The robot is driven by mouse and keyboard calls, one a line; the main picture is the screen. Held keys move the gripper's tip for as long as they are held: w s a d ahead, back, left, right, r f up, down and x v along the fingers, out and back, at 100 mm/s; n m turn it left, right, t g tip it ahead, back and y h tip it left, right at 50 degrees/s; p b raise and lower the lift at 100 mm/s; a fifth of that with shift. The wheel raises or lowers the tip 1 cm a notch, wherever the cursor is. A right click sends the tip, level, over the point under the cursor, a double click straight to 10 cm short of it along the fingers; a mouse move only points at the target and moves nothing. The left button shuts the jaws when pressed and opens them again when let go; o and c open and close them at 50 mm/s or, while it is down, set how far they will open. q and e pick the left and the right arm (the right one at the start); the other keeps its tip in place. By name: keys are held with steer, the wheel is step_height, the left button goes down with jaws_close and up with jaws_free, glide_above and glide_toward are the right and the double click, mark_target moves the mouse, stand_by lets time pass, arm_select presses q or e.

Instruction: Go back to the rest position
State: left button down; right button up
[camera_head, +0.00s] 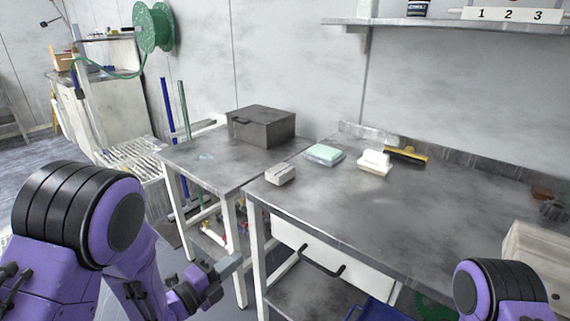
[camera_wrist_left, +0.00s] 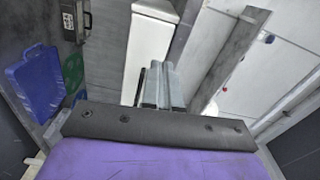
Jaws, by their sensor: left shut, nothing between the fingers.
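My left arm comes in from the lower left, purple with black joints. My left gripper (camera_head: 232,264) is in front of the gap between the two tables, below the tabletops. Its grey fingers are shut with nothing between them; they also show close together in the left wrist view (camera_wrist_left: 163,85). It appears apart from the tables. Only a purple and black part of my right arm shows at the lower right; my right gripper is out of view.
A large worktable (camera_head: 330,215) bears a beige block (camera_head: 281,175), a green-topped pad (camera_head: 324,154), a white block (camera_head: 374,160) and a yellow-black brush (camera_head: 406,155). A smaller table (camera_head: 195,157) bears a dark box (camera_head: 262,128). A blue tray (camera_wrist_left: 38,82) lies low under the worktable.

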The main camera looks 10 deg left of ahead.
arm_select(q)
steer(key=s+a+f+n+g+y, duration=0.2)
steer(key=s+a+f+n+y, duration=0.3)
steer(key=f+n, duration=0.55)
steer(key=s+a+f+n+g+y, duration=0.2)
steer(key=s+a+f+n+y, duration=0.4)
steer(key=n, duration=0.7)
steer(key=s+a+f+n+g+y, duration=0.1)
steer(key=s+f+n+g, duration=0.25)
steer(key=s+f, duration=0.45)
steer(key=s+a+f+n+g+y, duration=0.1)
steer(key=s+f+n+g, duration=0.25)
steer(key=s, duration=0.85)
step_height(320, 180, up, 15)
steer(key=p, duration=1.4)
steer(key=shift+w+g+p, duration=0.25)
steer(key=shift+g+p, duration=0.1)
steer(key=shift+g, duration=0.05)
steer(key=shift+d, duration=0.1)
